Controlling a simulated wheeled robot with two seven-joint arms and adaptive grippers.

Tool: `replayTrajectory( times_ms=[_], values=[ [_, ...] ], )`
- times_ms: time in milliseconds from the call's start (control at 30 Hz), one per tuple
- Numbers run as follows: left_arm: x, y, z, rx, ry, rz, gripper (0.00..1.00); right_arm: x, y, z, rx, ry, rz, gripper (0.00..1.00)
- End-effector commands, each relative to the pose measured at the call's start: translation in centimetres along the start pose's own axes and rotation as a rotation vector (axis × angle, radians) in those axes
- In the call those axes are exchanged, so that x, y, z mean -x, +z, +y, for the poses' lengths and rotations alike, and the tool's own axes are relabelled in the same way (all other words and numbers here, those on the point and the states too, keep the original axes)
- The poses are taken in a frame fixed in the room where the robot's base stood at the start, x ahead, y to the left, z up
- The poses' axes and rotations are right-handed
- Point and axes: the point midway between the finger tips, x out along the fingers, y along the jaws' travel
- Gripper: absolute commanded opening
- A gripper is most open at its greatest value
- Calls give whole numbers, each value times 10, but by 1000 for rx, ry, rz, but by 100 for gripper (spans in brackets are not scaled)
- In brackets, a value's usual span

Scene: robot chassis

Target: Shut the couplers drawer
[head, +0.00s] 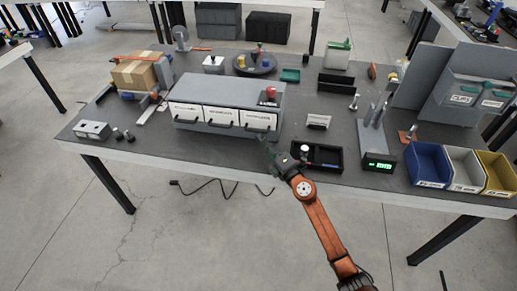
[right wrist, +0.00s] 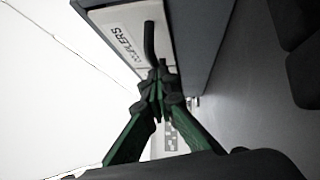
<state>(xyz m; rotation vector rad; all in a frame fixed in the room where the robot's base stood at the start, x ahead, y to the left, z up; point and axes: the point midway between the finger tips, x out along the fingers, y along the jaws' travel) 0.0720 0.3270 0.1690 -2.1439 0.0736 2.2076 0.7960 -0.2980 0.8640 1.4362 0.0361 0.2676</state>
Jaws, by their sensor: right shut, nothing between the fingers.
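The grey drawer unit (head: 228,91) stands on the table with three white-fronted drawers side by side. The couplers drawer (head: 259,120) is the rightmost one; its label and dark handle show close up in the right wrist view (right wrist: 118,32). Its front looks in line with the other drawer fronts; I cannot tell whether a small gap is left. My right gripper (head: 266,145) is shut and empty, just in front of this drawer. In the right wrist view its fingertips (right wrist: 158,82) are together near the handle; I cannot tell whether they touch it. My left gripper is not in view.
A black tray (head: 326,166) with small parts lies right of my right gripper. A green-lit display device (head: 378,164) and blue, white and yellow bins (head: 430,164) stand further right. A small label stand (head: 318,122) is right of the drawer unit. The front table edge is close.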

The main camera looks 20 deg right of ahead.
Motion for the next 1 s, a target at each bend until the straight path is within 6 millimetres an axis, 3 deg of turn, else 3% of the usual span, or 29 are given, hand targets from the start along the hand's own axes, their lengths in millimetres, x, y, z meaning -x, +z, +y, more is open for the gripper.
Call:
replayTrajectory(
  times_ms=[467, 667, 767, 1000],
  values=[
    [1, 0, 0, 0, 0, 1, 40, -1, 7, 4, 1, 6, -15, 0],
    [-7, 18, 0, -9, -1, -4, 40, 9, -15, 4, -2, 4, -4, 0],
    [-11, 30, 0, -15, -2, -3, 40, 19, -33, 3, -3, 3, 5, 0],
    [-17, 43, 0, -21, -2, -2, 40, 78, -27, -1, -1, -1, 0, 0]
  ],
)
